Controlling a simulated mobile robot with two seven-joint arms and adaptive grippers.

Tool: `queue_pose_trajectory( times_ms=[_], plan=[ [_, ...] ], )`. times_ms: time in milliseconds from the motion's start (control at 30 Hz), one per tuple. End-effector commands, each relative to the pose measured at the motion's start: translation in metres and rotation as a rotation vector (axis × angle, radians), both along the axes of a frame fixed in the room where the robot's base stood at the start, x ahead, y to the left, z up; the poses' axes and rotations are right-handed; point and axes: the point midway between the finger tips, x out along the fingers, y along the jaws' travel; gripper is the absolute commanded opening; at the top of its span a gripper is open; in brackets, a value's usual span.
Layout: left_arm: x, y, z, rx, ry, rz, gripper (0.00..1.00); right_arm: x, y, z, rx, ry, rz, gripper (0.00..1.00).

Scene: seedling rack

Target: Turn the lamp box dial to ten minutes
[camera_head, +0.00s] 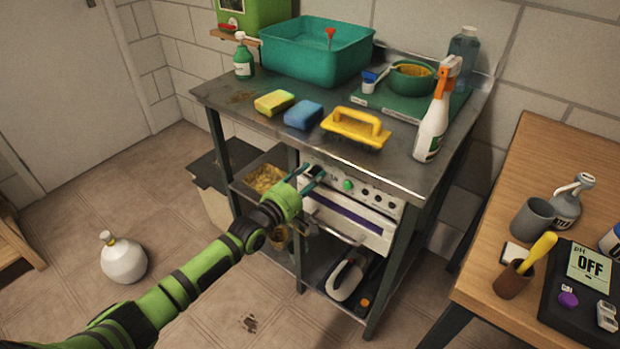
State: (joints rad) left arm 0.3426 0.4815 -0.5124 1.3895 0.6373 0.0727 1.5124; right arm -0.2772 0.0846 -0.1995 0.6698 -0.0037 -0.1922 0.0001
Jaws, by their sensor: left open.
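The white lamp box (334,215) sits on a shelf under the metal bench. Its front panel carries a dark dial (316,171) at the left end, a lit green round lamp (348,185) and small knobs to the right. My left gripper (311,180) is open at the left end of this panel, with its fingertips close to the dark dial. I cannot tell whether the fingers touch the dial. The dial's markings and pointer are too small to read and partly hidden by the fingers. My right gripper is not in view.
A bar handle (335,233) juts from the box's lower front. A wooden table (530,170) stands at right.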

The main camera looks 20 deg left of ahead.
Motion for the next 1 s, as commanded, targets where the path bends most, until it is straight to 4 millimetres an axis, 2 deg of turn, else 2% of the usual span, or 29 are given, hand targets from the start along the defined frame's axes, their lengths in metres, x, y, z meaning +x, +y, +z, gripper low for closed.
queue_pose_trajectory(
  times_ms=[233, 333, 767, 1000],
  plan=[
    [0.0007, -0.0007, 0.0002, 0.000, 0.000, -0.001, 0.41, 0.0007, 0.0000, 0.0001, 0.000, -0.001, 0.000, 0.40],
    [0.0006, -0.0006, 0.0002, 0.000, 0.000, -0.001, 0.01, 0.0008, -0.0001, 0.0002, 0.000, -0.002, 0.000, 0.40],
    [0.0005, -0.0007, 0.0004, 0.028, -0.010, 0.000, 0.00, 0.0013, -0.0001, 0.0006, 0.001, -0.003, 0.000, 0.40],
    [0.0003, -0.0011, 0.0005, 0.145, -0.054, 0.000, 0.00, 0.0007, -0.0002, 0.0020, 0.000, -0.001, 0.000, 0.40]
  ],
)
